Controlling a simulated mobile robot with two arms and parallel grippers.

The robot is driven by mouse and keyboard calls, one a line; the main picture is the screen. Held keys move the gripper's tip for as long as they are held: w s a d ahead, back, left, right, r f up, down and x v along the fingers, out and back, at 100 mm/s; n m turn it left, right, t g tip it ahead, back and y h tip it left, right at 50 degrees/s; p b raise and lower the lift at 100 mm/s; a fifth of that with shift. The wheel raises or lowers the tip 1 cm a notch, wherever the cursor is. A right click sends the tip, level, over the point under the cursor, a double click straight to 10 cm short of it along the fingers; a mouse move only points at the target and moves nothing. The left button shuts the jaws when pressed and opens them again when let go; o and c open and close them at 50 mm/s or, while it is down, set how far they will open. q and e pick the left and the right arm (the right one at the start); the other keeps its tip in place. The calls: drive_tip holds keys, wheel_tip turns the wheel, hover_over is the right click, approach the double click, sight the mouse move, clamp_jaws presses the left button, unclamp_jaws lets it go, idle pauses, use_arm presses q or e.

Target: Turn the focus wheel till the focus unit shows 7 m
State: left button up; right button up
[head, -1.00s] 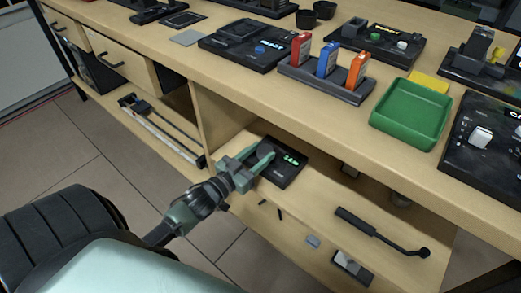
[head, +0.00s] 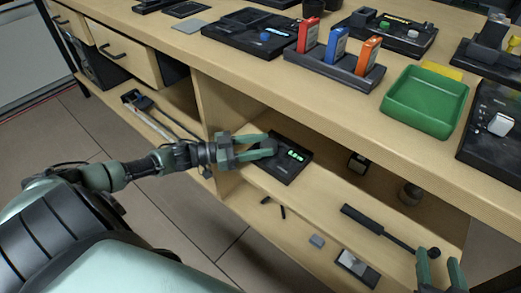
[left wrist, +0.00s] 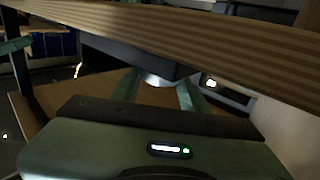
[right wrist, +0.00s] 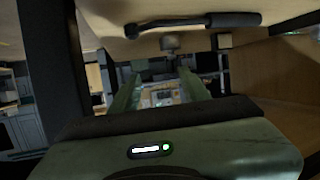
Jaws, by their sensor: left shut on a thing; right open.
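The focus unit (head: 287,172) is a dark box with a lit green display (head: 296,155), on the lower shelf under the bench top. I cannot read its digits for sure. My left gripper (head: 269,146) reaches in from the left and is shut on the focus wheel (head: 265,150), a dark round knob mostly hidden between its fingers. In the left wrist view a pale round part, likely the wheel (left wrist: 156,79), shows between the fingertips. My right gripper (head: 440,272) is open and empty at the lower right, near the shelf's front; its spread fingers also show in the right wrist view (right wrist: 158,92).
The bench top overhangs the unit. A black-handled rod (head: 378,226) lies on the lower shelf to the right. A card rack (head: 333,72) and green tray (head: 425,100) stand on the bench top. A shelf divider (head: 202,95) rises just left of my left gripper.

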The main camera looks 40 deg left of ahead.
use_arm(q)
drive_tip(key=shift+w+a+m+g+h+b, duration=0.1)
drive_tip(key=shift+w+m+g+h+b, duration=0.1)
drive_tip(key=shift+m+g+h+b, duration=0.4)
drive_tip(key=shift+r, duration=0.1)
use_arm(e)
wheel_tip(320, 180, up, 8)
drive_tip(key=w+a+t+y, duration=0.1)
drive_tip(key=t, duration=0.3)
drive_tip(key=shift+w+a+r+t+y, duration=0.15)
drive_tip(key=shift+w+a+t+y, duration=0.15)
drive_tip(key=shift+w+a+t, duration=0.1)
use_arm(q)
drive_tip(key=o, duration=1.4)
use_arm(e)
drive_tip(key=shift+d, duration=0.15)
